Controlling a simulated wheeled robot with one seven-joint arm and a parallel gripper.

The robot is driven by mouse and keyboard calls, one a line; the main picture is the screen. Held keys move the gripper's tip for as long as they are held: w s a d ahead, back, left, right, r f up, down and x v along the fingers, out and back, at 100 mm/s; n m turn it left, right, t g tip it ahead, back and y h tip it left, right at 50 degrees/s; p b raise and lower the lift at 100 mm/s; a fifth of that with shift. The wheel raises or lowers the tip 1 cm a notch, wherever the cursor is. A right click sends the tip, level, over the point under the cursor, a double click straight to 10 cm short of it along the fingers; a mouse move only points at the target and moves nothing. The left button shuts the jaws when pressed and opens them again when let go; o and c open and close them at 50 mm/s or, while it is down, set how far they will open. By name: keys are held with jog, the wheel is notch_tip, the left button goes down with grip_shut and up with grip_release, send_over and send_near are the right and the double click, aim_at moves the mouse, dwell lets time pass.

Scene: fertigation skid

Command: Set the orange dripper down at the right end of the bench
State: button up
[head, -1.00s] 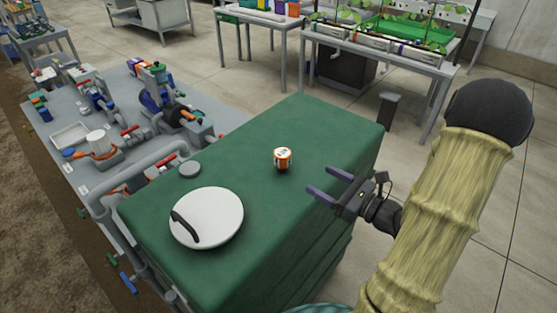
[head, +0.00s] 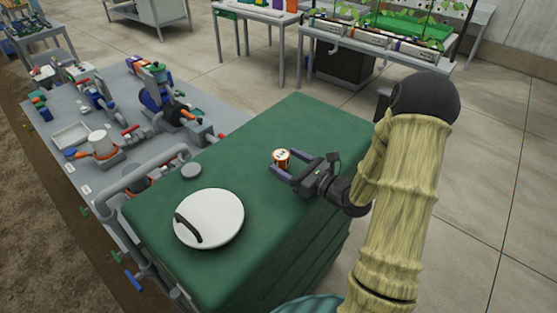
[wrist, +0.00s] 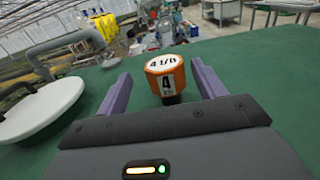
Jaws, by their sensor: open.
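The orange dripper (head: 281,158) stands upright on a green top (head: 325,125). It has a white lid marking, a white label with a 4, and a dark base. In the wrist view the dripper (wrist: 166,77) is centred between the two purple fingers, with gaps at both sides. My gripper (head: 290,167) is open, low over the green top, its fingertips at the dripper. I cannot tell how far the fingers reach past it. A grey bench (head: 385,58) with plants stands at the back right; I cannot tell if it is the bench meant.
Pipes, valves and pumps fill the grey skid (head: 60,125) at left. Another table (head: 250,15) stands at the back. Floor is clear at right.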

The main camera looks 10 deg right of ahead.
aim_at(276, 156)
jog(key=shift+f+p+x, duration=0.25)
jog(key=shift+p+x, duration=0.4)
jog(key=shift+x, duration=0.65)
jog(key=shift+f+p+x, duration=0.2)
jog(key=shift+p+x, duration=0.4)
jog(key=shift+x, duration=0.65)
jog(key=shift+w+d, duration=0.15)
jog(key=shift+d, duration=0.05)
jog(key=c, duration=1.1)
jog(key=shift+c, duration=0.2)
jog(key=shift+r, duration=0.1)
notch_tip(276, 156, up, 10)
jog(key=shift+f+b, duration=0.1)
jog(key=shift+b, duration=0.8)
